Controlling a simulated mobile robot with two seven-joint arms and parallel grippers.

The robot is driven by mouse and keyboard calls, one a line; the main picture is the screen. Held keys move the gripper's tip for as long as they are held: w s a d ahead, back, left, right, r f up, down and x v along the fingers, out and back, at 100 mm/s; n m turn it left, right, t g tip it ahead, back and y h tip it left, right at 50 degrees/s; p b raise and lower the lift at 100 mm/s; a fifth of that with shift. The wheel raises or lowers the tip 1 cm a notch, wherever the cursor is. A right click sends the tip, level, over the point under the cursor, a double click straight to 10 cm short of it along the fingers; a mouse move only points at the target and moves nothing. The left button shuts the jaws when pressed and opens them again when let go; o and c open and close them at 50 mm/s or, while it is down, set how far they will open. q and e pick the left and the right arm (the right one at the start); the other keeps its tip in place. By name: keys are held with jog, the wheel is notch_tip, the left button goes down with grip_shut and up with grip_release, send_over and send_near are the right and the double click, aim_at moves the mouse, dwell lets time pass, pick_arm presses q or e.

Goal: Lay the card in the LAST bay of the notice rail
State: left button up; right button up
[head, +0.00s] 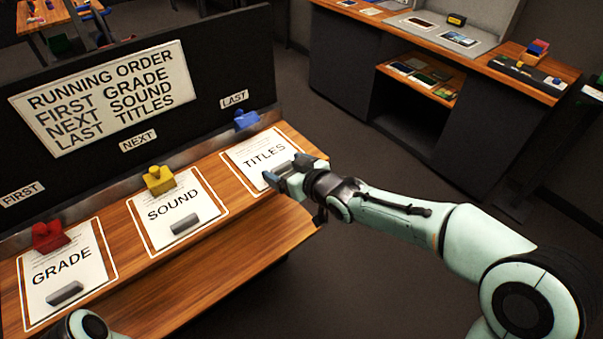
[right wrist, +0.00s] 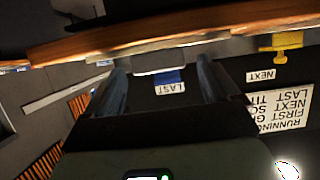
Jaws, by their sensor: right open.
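The white TITLES card (head: 250,154) lies flat in the LAST bay of the notice rail (head: 192,152), below the blue clip (head: 246,119) and the LAST label (head: 234,99). My right gripper (head: 279,175) is open at the card's right side, low over it. Whether it touches the card, I cannot tell. The card's grey grip block is not clearly visible there. In the right wrist view, the blue clip (right wrist: 168,76) and LAST label (right wrist: 170,88) show between the spread fingers. Only a pale part of my left arm shows at the bottom left of the head view.
The GRADE card (head: 63,275) lies by the red clip (head: 49,236). The SOUND card (head: 174,213) lies by the yellow clip (head: 159,180). A running-order sign (head: 105,97) is on the dark back panel. Dark floor is open beyond the table's right edge.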

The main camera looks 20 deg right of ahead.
jog(key=p+v, duration=0.2)
jog(key=v, duration=0.8)
jog(key=s+a+f+m+g+h, duration=0.1)
jog(key=s+f+m+g, duration=0.2)
jog(key=f, duration=1.2)
jog(key=s+a+f+g, duration=0.1)
jog(key=s+f+g, duration=0.25)
jog(key=f, duration=1.05)
jog(key=s+a+f+m+g, duration=0.2)
jog(key=s+f+m+g, duration=0.3)
jog(key=s+f, duration=1.4)
jog(key=s+g, duration=0.2)
jog(key=s, duration=0.1)
jog(key=shift+a+f, duration=0.15)
jog(key=shift+a, duration=0.05)
jog(key=shift+g, duration=0.25)
